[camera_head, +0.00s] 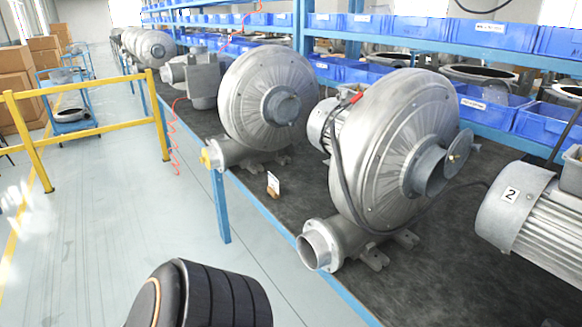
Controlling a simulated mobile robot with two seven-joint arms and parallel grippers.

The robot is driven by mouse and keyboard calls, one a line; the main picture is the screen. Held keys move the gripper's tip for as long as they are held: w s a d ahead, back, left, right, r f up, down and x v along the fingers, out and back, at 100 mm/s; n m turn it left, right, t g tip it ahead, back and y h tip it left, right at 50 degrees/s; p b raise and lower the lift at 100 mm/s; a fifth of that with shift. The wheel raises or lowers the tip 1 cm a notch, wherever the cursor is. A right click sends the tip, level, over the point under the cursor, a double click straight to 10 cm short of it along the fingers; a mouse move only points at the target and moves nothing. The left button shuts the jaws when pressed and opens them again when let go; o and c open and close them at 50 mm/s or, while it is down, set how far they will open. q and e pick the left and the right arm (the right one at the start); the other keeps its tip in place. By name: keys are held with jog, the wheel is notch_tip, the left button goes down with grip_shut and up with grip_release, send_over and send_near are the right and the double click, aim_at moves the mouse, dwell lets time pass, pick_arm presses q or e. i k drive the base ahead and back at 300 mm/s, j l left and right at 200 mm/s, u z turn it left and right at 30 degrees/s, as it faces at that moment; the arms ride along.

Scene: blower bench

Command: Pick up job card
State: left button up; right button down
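The job card (274,181) appears to be the small white card with dark marks standing upright in a small brown holder (273,193). It stands on the dark bench top (300,185) near the front edge, between two large grey blowers. Its writing is too small to read. Neither of my grippers shows in this view. A black ribbed rounded part at the bottom, left of centre, looks like a link of my own arm.
A blower (265,105) stands behind the card and a nearer blower (395,150) to its right. A motor (535,215) marked 2 is at the right edge. Blue bins (495,35) fill shelves behind. A yellow railing (90,90) stands left. The floor before the bench is clear.

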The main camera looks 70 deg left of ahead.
aim_at(273, 188)
jog(key=u, duration=2.35)
jog(key=i+j+z, duration=0.15)
jog(key=i+j, duration=0.25)
jog(key=i+j+z, duration=0.15)
jog(key=i+j, duration=0.3)
jog(key=i+j+z, duration=0.15)
jog(key=i+j, duration=0.2)
jog(key=j, duration=0.15)
jog(key=i+j+z, duration=0.15)
jog(key=i+j, duration=0.2)
jog(key=j, duration=0.2)
